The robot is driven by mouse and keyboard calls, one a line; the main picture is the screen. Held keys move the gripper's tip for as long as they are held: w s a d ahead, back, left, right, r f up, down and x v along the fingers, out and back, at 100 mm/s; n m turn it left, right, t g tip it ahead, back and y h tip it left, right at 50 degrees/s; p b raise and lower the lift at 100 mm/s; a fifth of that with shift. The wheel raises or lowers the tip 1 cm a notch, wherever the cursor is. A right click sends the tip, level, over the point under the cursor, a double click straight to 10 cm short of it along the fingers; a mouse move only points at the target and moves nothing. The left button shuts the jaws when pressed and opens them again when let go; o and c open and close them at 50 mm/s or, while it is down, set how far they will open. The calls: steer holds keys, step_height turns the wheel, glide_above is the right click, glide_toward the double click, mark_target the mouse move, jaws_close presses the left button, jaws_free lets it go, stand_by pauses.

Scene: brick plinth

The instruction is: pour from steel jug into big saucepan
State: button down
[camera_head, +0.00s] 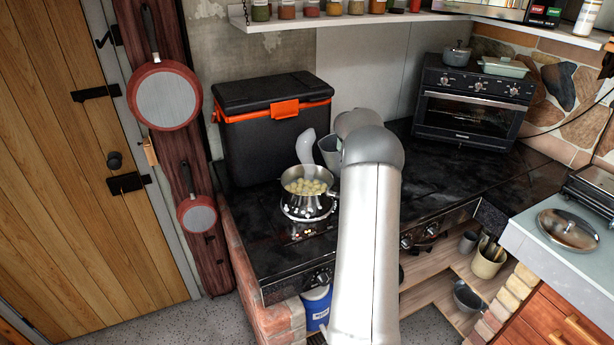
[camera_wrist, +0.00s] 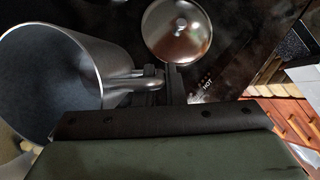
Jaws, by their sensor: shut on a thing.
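The steel jug (camera_wrist: 105,50) fills the left of the wrist view, with its wide mouth and grey inner wall showing. My gripper (camera_wrist: 165,85) is shut on the jug's handle. In the head view the jug (camera_head: 329,156) is partly hidden behind my arm, held up just behind and right of the saucepan and seemingly tilted. The steel saucepan (camera_head: 306,198) stands upright on the black hob, holding several pale yellow round pieces. My fingers are hidden in the head view. I cannot tell whether anything is flowing from the jug.
A black cooler box (camera_head: 265,145) with an orange latch stands behind the saucepan. A toaster oven (camera_head: 470,105) is at the back right. A steel lid (camera_wrist: 178,32) lies on the dark surface in the wrist view. The hob's front left is clear.

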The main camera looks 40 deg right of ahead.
steer(key=shift+d+f+y, duration=0.45)
steer(key=shift+d+y, duration=0.2)
steer(key=shift+y, duration=0.15)
step_height(320, 180, down, 7)
steer(key=d+y, duration=0.1)
steer(key=y, duration=0.1)
steer(key=shift+s, duration=0.1)
